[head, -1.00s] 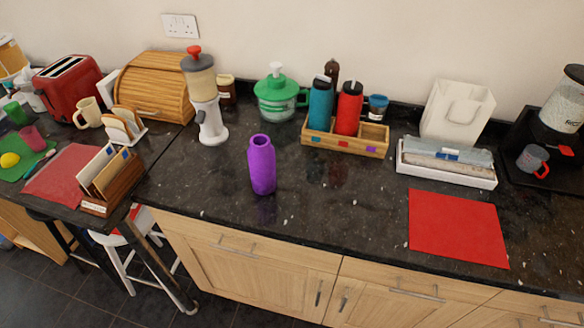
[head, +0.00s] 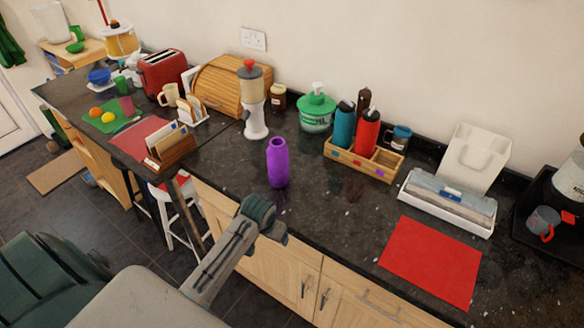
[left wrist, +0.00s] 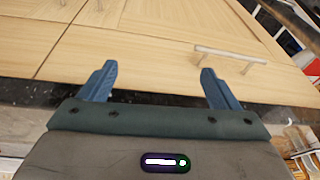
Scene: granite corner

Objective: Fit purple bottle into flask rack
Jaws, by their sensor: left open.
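The purple bottle (head: 278,163) stands upright and open-topped on the dark counter, left of the wooden flask rack (head: 362,165). The rack holds a teal bottle (head: 343,128) and a red bottle (head: 367,132). Its right compartment is empty and has a purple mark on the front. My left arm reaches in from the lower left in the head view, ending in front of the counter edge, below the purple bottle. My left gripper (left wrist: 158,82) is open and empty in the left wrist view, with cabinet doors beyond it. My right gripper is in neither view.
A blender-like dispenser (head: 254,105) stands behind and left of the purple bottle. A red mat (head: 431,262) and a white tray (head: 446,208) lie to the right. The counter around the bottle is clear.

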